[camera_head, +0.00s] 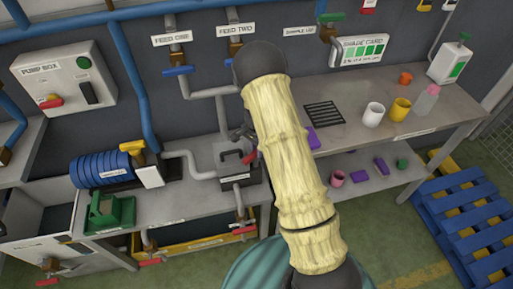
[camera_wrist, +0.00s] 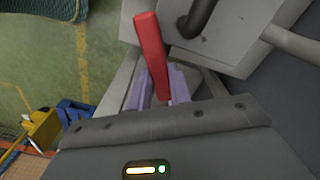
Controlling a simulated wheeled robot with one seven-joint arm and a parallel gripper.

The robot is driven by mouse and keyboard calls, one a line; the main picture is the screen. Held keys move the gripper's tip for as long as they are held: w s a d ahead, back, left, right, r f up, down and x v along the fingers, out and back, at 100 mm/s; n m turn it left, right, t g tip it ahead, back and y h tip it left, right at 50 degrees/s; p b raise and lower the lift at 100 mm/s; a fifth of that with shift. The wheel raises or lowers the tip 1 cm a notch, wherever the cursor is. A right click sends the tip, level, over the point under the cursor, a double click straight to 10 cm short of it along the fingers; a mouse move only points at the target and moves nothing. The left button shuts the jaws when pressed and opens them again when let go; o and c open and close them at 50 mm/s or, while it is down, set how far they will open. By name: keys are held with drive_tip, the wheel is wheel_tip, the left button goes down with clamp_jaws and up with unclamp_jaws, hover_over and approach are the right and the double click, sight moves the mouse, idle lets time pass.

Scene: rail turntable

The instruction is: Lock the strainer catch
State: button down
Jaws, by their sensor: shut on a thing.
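The strainer is a grey metal box (camera_head: 231,172) on the bench, with a red catch handle (camera_head: 250,157) at its right side and a small white label below. In the wrist view the red catch handle (camera_wrist: 151,50) stands up between the pale purple fingers of my gripper (camera_wrist: 158,88). My gripper is shut on it, and the grey strainer body (camera_wrist: 222,40) is just beyond to the right. In the head view my forearm covers most of my gripper and part of the strainer's right side.
Grey pipes (camera_head: 206,92) join the strainer from FEED ONE and FEED TWO above. A stack of blue discs (camera_head: 100,170) and a green box (camera_head: 110,213) are to the left. Cups (camera_head: 373,114) stand on the right bench. Blue pallets (camera_head: 470,215) lie on the floor at right.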

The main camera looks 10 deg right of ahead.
drive_tip(key=m+p, duration=0.2)
drive_tip(key=m, duration=0.4)
drive_tip(key=shift+s, duration=0.1)
idle(0.4)
drive_tip(key=c, duration=1.3)
unclamp_jaws()
wheel_tip(320, 180, up, 17)
drive_tip(key=shift+r+b, duration=0.2)
drive_tip(key=shift+b, duration=0.45)
drive_tip(key=shift+s, duration=0.1)
